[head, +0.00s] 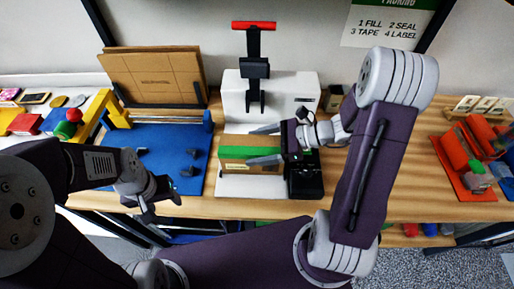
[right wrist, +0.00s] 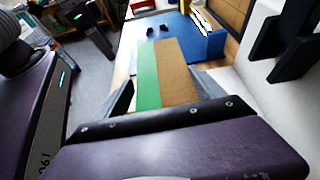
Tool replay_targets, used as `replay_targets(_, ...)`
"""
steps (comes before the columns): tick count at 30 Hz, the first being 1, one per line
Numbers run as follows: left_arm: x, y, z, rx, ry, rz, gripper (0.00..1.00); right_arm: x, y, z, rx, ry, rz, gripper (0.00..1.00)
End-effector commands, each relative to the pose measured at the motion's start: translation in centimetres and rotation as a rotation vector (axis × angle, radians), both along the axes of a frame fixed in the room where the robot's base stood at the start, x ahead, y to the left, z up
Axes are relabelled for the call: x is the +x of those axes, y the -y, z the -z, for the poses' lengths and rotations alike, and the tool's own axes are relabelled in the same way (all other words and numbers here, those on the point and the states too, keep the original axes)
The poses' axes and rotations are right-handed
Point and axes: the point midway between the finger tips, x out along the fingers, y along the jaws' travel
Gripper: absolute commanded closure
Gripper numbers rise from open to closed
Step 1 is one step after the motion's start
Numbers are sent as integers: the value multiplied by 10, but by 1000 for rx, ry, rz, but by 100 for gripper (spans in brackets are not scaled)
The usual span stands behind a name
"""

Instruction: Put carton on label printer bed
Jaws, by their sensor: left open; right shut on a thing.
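The carton (head: 240,164) is a brown box with a green strip along its top. It is over the white bed (head: 245,187) in front of the white label printer (head: 300,88); I cannot tell whether it touches the bed. My right gripper (head: 250,146) comes from the right and is shut on the carton, one finger on its far side and one on its near side. The right wrist view shows the carton (right wrist: 180,80) between the fingers. My left gripper (head: 162,203) is open and empty near the front edge of the blue mat (head: 180,140).
A black device (head: 305,183) stands right of the bed, under my right wrist. A red-handled lever (head: 254,27) rises at the printer. Flat cardboard sheets (head: 155,75) stand back left. Red tape tools (head: 460,150) lie on the right. Coloured items (head: 25,124) lie far left.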

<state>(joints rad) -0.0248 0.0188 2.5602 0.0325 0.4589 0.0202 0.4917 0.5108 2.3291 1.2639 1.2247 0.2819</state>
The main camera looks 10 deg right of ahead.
Motion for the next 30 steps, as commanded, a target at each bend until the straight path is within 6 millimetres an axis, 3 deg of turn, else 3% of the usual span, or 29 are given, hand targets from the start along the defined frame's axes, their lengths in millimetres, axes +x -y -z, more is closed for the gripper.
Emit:
replay_targets(11, 0, 0, 4, 0, 0, 0, 43, 1, 1, 8, -1, 4, 2, 91)
replay_targets(12, 0, 0, 4, 0, 0, 0, 43, 0, 1, 8, -1, 4, 2, 19)
replay_targets(14, 0, 0, 3, 0, 0, 0, 43, 0, 0, 7, -1, 3, 1, 2)
replay_targets(23, 0, 0, -1, 0, 0, 0, 43, 0, 0, 3, -1, 4, 0, 0)
replay_targets(30, 0, 0, -4, 0, 0, 0, 43, -9, 37, -14, -3, 7, 8, 0)
